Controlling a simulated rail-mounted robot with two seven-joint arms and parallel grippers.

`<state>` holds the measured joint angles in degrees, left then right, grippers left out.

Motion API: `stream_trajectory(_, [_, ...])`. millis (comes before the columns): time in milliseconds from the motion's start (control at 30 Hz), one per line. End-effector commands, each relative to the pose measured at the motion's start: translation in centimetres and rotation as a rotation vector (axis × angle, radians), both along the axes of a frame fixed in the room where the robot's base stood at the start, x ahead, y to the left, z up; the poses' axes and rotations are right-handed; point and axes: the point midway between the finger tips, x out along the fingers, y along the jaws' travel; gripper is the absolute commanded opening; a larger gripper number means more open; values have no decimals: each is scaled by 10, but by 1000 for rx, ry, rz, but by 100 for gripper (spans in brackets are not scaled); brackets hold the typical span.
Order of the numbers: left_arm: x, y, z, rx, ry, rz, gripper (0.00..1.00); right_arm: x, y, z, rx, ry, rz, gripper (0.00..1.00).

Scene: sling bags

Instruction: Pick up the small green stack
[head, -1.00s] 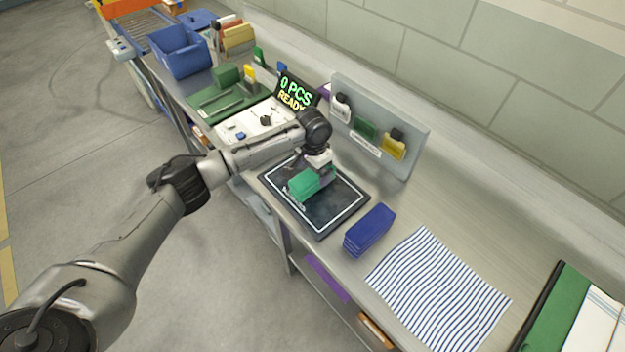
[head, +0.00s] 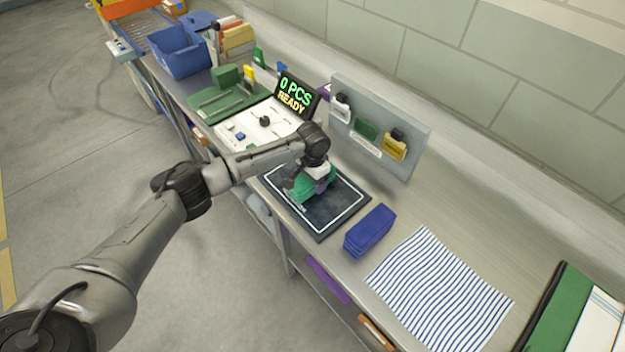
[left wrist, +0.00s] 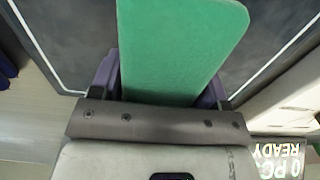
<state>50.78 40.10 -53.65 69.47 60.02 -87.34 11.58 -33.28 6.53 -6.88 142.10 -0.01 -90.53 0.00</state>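The small green stack (head: 318,190) is on the black mat (head: 341,219) with a white border line, partly hidden by my left gripper (head: 308,187). In the left wrist view, the stack's green top (left wrist: 178,50) runs between the two purple-grey fingers of my left gripper (left wrist: 162,92). The fingers are wide apart, one at each side of it, close to its edges. The stack lies slightly skewed to the fingers; whether they touch it I cannot tell. My right gripper is not in view.
A blue stack (head: 369,231) stands right of the mat, near a striped cloth (head: 440,290). An upright grey panel (head: 412,150) with small bags is behind the mat. A display (head: 296,95) reads "0 PCS READY". Blue bin (head: 180,52) and green block (head: 226,76) are farther left.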

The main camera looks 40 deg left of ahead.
Motion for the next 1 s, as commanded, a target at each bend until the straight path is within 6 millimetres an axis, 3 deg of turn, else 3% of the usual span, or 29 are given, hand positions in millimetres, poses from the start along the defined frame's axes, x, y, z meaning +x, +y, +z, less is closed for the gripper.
stream_trajectory(300, [0,0,0,0,0,0,38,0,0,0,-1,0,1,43])
stream_trajectory(667, [0,0,6,0,-1,0,38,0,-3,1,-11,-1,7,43])
stream_trajectory(967, [1,0,44,0,-3,0,38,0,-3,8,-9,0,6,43])
stream_trajectory(1000, [3,-8,47,-4,-3,-4,38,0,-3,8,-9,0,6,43])
